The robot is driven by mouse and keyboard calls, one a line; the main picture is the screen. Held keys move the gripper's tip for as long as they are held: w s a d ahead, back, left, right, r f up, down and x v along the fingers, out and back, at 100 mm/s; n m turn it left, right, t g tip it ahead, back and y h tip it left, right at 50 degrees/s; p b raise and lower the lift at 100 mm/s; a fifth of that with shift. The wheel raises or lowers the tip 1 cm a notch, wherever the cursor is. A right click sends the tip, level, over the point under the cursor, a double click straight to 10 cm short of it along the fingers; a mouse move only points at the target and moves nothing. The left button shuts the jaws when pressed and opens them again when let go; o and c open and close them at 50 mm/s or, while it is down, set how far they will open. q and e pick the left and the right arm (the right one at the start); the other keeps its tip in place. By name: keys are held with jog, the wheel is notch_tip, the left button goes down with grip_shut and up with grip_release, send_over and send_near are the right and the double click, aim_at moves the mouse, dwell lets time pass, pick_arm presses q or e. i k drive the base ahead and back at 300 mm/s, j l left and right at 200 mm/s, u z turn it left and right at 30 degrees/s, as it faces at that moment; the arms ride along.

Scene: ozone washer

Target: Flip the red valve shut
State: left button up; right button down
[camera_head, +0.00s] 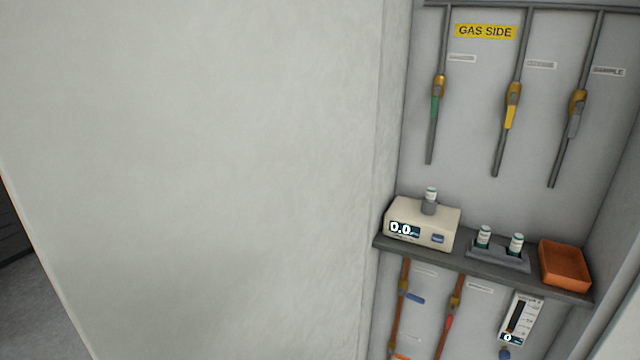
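The red valve handle (449,322) is on the right one of two copper pipes below the grey shelf, low in the head view. It is small and appears to lie along its pipe. A brass-coloured valve body (455,302) sits just above it. A small white label (480,288), too small to read, is beside it. Neither my left nor my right gripper shows in the head view.
A blue valve handle (415,298) sticks out sideways from the left pipe. The shelf (470,262) carries a meter reading 0.0 (447,222), capped vials (484,236) and an orange tray (566,265). A flowmeter (520,318) hangs below. A pale wall (200,180) fills the left.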

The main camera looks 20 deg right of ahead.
aim_at(453, 309)
jog(key=z, duration=0.4)
jog(key=i+z, duration=0.1)
jog(key=z, duration=0.75)
jog(key=i+j+z, duration=0.1)
jog(key=z, duration=0.3)
